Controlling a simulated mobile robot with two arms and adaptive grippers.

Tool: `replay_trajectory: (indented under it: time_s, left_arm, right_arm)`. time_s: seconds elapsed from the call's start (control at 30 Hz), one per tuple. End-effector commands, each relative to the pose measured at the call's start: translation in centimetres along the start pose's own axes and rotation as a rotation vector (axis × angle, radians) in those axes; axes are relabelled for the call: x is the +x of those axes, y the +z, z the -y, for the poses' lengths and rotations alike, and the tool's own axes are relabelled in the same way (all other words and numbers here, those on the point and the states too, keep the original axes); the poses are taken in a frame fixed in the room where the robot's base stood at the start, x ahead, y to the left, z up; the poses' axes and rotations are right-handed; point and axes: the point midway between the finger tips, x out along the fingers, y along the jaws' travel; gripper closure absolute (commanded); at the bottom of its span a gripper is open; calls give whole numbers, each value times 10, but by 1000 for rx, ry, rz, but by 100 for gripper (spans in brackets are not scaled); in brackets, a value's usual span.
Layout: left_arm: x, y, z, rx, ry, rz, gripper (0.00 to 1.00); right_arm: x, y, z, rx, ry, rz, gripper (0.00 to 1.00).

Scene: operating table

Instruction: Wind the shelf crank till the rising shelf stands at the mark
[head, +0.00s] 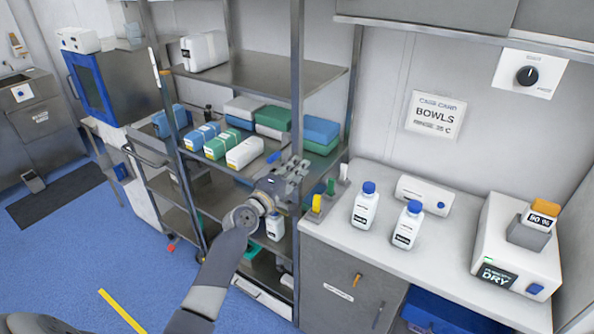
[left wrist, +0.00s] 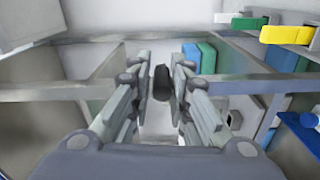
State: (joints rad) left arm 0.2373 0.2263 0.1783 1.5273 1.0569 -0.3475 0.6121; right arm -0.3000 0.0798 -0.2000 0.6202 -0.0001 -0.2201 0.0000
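My left gripper (head: 297,170) is at the right front post of the metal shelf rack (head: 297,80). In the left wrist view its fingers (left wrist: 160,88) are apart, with a dark knob-like piece (left wrist: 161,79) between the tips. I cannot tell whether they touch it, or whether it is the crank's handle. The middle shelf (head: 270,172) carries several wrapped packs (head: 244,152); I cannot tell which shelf is the rising one. A pale strip with an orange part (head: 155,62) runs on the left front post; whether it is the mark is unclear. My right gripper is out of view.
Right of the rack, a counter (head: 380,240) holds two white bottles (head: 364,208), a white cylinder (head: 422,194) and a dryer box (head: 510,250). Yellow (head: 316,204) and green (head: 330,187) tabs stand at its left edge, near my gripper. Blue floor lies open at left.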

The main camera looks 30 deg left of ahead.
Motion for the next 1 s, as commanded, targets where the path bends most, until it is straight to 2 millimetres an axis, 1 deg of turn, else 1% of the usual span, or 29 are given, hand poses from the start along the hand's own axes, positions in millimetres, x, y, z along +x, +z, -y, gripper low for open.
replay_trajectory:
  time_s: [0.03, 0.33, 0.47, 0.57, 0.67, 0.8, 1.0]
  left_arm:
    - [0, -2, -3, 1, 5, -3, 66]
    - [0, 0, 0, 1, -1, 1, 66]
    - [-6, 0, 1, 1, -2, 1, 66]
    - [-18, 0, 2, 1, -2, 0, 66]
    - [-36, 0, 2, 3, -4, 1, 66]
    - [-66, 0, 2, 2, -4, 1, 66]
    - [-100, 0, 1, 2, -2, 1, 66]
  right_arm:
    - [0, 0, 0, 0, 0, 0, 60]
    - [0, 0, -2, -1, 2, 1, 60]
    - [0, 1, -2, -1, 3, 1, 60]
    - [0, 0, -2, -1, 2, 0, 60]
    - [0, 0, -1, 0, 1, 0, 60]
    - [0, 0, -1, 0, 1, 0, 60]
    - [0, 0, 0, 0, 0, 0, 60]
